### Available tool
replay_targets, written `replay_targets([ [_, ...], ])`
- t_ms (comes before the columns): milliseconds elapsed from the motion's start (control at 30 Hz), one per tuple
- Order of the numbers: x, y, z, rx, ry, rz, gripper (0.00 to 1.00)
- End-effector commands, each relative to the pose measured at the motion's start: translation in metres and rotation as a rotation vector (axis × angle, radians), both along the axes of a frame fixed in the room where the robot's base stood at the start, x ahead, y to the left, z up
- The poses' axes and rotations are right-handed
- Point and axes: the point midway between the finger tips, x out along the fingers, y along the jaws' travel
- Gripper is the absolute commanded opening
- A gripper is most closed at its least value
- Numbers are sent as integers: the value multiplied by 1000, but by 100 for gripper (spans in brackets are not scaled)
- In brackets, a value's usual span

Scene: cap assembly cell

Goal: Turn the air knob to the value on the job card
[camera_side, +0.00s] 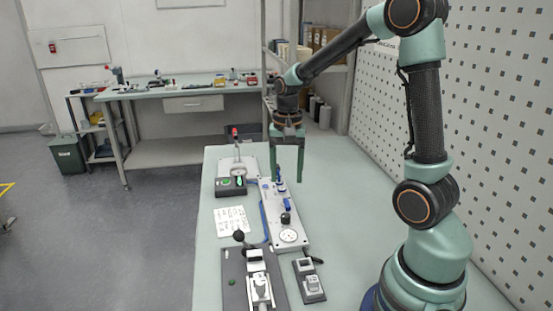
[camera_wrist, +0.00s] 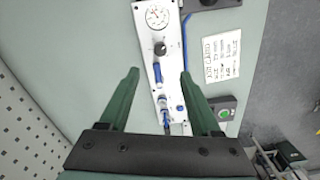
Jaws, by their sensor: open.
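The air knob (camera_side: 286,218) is a small black knob on a long white panel (camera_side: 271,213), beside a round white dial gauge (camera_side: 289,236). The wrist view shows the knob (camera_wrist: 160,49) just below the gauge (camera_wrist: 157,17); the needle reading is too small to tell. The job card (camera_side: 232,222) lies flat left of the panel. It also shows in the wrist view (camera_wrist: 222,58), its handwriting too blurred to read surely. My gripper (camera_side: 288,179) is open and empty, pointing down above the panel's far part. In the wrist view the knob appears beyond the fingertips (camera_wrist: 160,72), apart from them.
Blue fittings (camera_side: 281,185) stand on the panel near my fingers. A box with a green button (camera_side: 231,187) and a red-handled press (camera_side: 236,147) stand behind. A clamp fixture (camera_side: 259,287) and a small switch box (camera_side: 311,287) are in front. The table's right side is clear.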

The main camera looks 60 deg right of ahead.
Motion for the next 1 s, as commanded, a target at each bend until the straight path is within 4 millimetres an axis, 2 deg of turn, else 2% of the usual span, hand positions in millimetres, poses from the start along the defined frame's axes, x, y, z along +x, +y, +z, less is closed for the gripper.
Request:
replay_targets([
  [100, 0, 0, 0, 0, 0, -102, 64],
  [267, 0, 0, -7, 0, 1, -136, 64],
  [367, -1, 0, -20, 2, 5, -135, 64],
  [700, -1, 0, -85, 1, 5, -133, 64],
  [800, -1, 0, -100, 1, 4, -132, 64],
  [1000, 0, 0, -117, 0, 0, -132, 64],
])
